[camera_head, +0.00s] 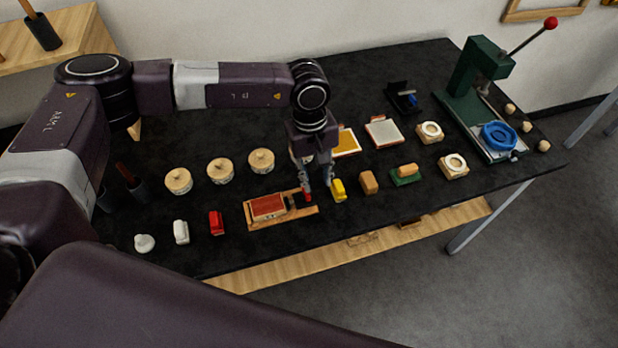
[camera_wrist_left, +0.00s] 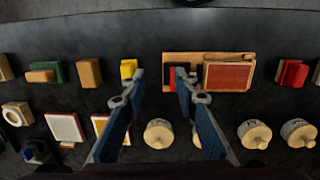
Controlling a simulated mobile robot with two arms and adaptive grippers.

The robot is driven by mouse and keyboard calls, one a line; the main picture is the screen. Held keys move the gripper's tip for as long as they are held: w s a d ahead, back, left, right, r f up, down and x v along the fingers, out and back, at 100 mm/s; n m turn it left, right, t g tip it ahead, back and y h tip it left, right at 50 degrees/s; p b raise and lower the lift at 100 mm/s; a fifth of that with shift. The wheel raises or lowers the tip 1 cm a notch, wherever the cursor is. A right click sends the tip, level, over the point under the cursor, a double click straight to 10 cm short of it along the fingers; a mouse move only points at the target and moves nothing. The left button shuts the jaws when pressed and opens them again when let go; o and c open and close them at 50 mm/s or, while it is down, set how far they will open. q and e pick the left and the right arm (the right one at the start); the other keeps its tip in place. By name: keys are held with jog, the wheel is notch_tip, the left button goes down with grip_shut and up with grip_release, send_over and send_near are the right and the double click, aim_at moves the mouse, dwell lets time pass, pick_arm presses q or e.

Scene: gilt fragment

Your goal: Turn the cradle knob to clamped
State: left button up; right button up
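The cradle (camera_head: 252,222) is a low wooden base with a red block (camera_head: 268,206) on it, near the table's front edge; it also shows in the wrist view (camera_wrist_left: 222,87). A small dark part with a red edge, which looks like the knob (camera_wrist_left: 176,72), sits at its end beside the red block. My left gripper (camera_head: 317,188) points down over this end of the cradle. Its blue fingers (camera_wrist_left: 156,88) are spread, with nothing seen between them. One finger partly covers the dark part, so its setting cannot be read. My right gripper is not in view.
A yellow block (camera_head: 338,190) stands close beside the gripper. Wooden and green blocks (camera_head: 405,178) lie to the right, and red and white pieces (camera_head: 181,232) to the left. Several round wooden-topped pots (camera_head: 220,170) stand behind. A green lever press (camera_head: 475,80) stands far right.

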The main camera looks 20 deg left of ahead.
aim_at(306, 194)
pick_arm(q)
jog(key=shift+w+a+r+y, duration=0.15)
jog(key=shift+w+a+y, duration=0.1)
jog(key=shift+a, duration=0.4)
jog(key=shift+w+a+r+y, duration=0.15)
jog(key=shift+w+a, duration=0.1)
jog(key=shift+a, duration=0.65)
notch_tip(306, 194, down, 7)
jog(key=p, duration=0.3)
jog(key=shift+s+d+f, duration=0.1)
jog(key=shift+f, duration=0.2)
grip_shut()
